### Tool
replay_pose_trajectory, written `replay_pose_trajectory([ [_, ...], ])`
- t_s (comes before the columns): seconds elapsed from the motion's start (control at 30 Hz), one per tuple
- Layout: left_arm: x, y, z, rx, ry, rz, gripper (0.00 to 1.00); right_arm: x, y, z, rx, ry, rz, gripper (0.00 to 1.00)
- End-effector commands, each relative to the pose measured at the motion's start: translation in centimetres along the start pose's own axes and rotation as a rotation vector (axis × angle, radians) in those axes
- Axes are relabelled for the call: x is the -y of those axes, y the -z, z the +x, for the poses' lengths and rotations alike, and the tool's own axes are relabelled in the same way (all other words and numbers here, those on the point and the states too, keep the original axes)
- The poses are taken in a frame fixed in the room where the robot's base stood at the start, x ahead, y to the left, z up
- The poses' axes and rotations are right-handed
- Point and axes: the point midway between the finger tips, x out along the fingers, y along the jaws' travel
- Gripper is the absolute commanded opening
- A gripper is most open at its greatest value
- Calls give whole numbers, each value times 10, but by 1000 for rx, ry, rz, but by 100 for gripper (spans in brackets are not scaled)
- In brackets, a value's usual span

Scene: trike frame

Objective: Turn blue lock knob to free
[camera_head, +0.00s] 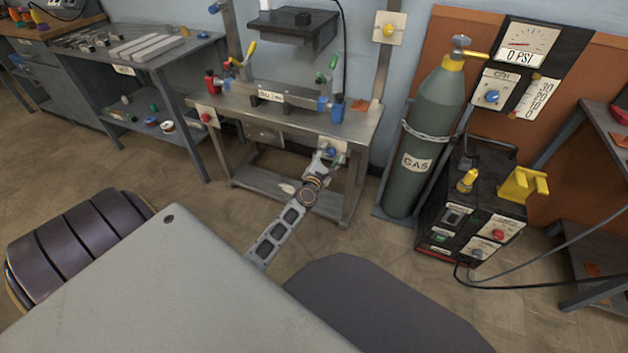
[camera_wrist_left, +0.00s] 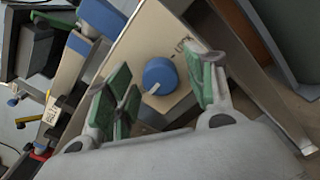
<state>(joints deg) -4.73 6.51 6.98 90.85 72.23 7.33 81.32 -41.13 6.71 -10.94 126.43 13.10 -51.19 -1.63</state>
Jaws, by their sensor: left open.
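The blue lock knob (camera_head: 331,152) sits on a pale plate at the right front of the metal workbench (camera_head: 340,122). In the left wrist view the blue knob (camera_wrist_left: 160,77) shows large, with a white pointer mark at its lower left and partly hidden lettering on the plate (camera_wrist_left: 150,40) beside it. My left gripper (camera_head: 325,160) is at the knob in the head view. In the left wrist view its green-padded fingers (camera_wrist_left: 165,92) are spread apart, with the knob between and beyond them. I cannot tell any contact. My right gripper is not in view.
A green gas cylinder (camera_head: 430,135) stands right of the workbench, beside a black welder box (camera_head: 470,205) with cables on the floor. A shelf table (camera_head: 150,60) with metal bars stands at the left. Open floor lies in front of the workbench.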

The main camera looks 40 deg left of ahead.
Motion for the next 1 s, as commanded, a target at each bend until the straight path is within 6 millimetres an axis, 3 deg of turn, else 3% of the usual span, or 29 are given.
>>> replay_pose_trajectory([
  [1.0, 0, 0, 0, -1, 0, 880, 55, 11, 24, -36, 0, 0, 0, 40],
])
